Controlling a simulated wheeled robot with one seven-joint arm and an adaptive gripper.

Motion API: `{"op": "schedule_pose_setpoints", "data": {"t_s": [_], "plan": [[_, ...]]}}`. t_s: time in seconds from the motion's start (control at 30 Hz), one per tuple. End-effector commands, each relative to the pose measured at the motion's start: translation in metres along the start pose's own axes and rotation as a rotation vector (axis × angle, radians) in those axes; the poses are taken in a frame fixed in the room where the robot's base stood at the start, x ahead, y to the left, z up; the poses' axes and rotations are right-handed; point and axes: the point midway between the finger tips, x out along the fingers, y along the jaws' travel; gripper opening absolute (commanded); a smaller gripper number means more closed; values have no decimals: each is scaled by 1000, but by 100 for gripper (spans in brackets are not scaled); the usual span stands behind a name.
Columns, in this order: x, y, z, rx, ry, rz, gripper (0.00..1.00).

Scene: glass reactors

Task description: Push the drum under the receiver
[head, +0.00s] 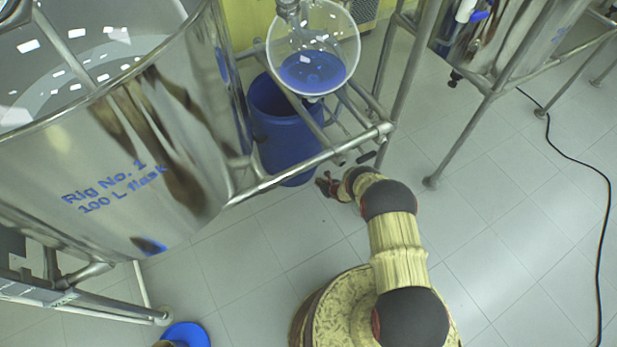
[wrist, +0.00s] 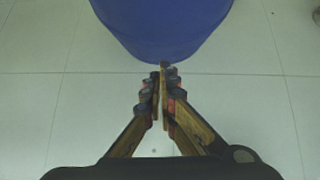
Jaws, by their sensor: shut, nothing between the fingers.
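The blue drum (head: 285,130) stands on the floor inside the steel frame, below and a little left of the round glass receiver (head: 325,45), which holds blue liquid. The receiver hides part of the drum's top. My gripper (head: 322,184) is low by the frame's front corner, close to the drum's lower right side. In the wrist view the drum (wrist: 165,25) fills the top middle, and my gripper (wrist: 161,72) is shut and empty with its tips at the drum's lower edge. I cannot tell whether they touch it.
A large steel vessel (head: 110,150) marked Rig No. 1 stands at left. The frame's bar (head: 300,165) runs just above my gripper. Another steel frame (head: 490,95) stands at right. A black cable (head: 605,200) lies on the floor. A blue disc (head: 187,333) is at the bottom left.

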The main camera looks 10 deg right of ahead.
Motion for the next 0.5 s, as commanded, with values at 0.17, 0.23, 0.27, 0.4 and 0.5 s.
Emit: {"op": "schedule_pose_setpoints", "data": {"t_s": [0.17, 0.23, 0.27, 0.4, 0.5], "plan": [[39, 1, -5, 0, 0, 1, 0], [51, 1, -6, 1, 1, 0, 0], [57, 0, -5, 0, 0, 0, 0], [78, 0, -5, 2, 1, -1, 0], [89, 0, 8, 0, -2, 0, 0]]}}
